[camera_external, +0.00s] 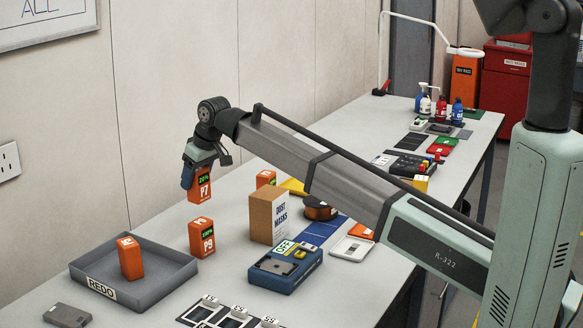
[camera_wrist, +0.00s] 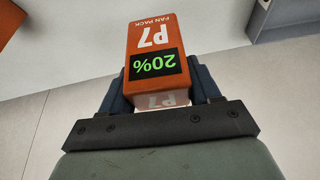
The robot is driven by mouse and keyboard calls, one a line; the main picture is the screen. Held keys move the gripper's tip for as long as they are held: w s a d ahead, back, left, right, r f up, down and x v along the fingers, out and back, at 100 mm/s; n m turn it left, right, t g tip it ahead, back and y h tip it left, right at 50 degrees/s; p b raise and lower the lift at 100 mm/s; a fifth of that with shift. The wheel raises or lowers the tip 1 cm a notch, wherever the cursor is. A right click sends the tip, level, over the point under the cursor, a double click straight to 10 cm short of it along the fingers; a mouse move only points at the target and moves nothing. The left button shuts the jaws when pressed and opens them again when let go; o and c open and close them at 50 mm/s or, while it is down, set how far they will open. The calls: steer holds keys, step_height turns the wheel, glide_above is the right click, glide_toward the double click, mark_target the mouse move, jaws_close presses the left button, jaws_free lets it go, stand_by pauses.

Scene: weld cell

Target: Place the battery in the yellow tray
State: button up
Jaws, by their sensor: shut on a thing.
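My gripper (camera_external: 191,168) is shut on an orange battery (camera_external: 200,187) marked P7, with a green 20% display. It holds the battery upright above the table, near the wall. The wrist view shows the battery (camera_wrist: 153,45) between the two fingers (camera_wrist: 158,85). A second orange battery (camera_external: 203,238), marked P9, stands on the table below it. A third (camera_external: 130,258) stands in the grey REDO tray (camera_external: 165,289). Another orange block (camera_external: 266,179) stands behind the cardboard box. The yellow tray (camera_external: 293,186) shows only in part, behind the box and my arm.
A DUST MASKS box (camera_external: 268,215) stands mid-table. A blue device (camera_external: 286,267) marked OFF is in front of it. A white tray (camera_external: 352,248), a dark round item (camera_external: 320,210) and blue panels (camera_external: 318,231) lie to the right. Bottles (camera_external: 440,105) stand far back.

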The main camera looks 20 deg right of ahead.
steer(key=shift+r, duration=0.85)
step_height(320, 180, up, 5)
steer(key=shift+w+r, duration=0.1)
steer(key=shift+r, duration=0.05)
steer(key=shift+w+d+r, duration=0.15)
steer(key=shift+w+d, duration=0.2)
steer(key=shift+d, duration=0.1)
steer(key=w+d, duration=0.7)
steer(key=d, duration=0.6)
steer(key=w+d, duration=0.7)
steer(key=d, duration=0.5)
steer(key=w+d, duration=0.6)
steer(key=d, duration=0.7)
steer(key=shift+n, duration=0.4)
steer(key=shift+w+a+f, duration=0.1)
steer(key=shift+a+f, duration=0.05)
steer(key=shift+f, duration=2.4)
steer(key=shift+a+f, duration=0.1)
steer(key=shift+f, duration=2.4)
steer(key=shift+w+a+f, duration=0.1)
steer(key=shift+a+f, duration=0.05)
steer(key=shift+f, duration=2.4)
steer(key=shift+f, duration=0.1)
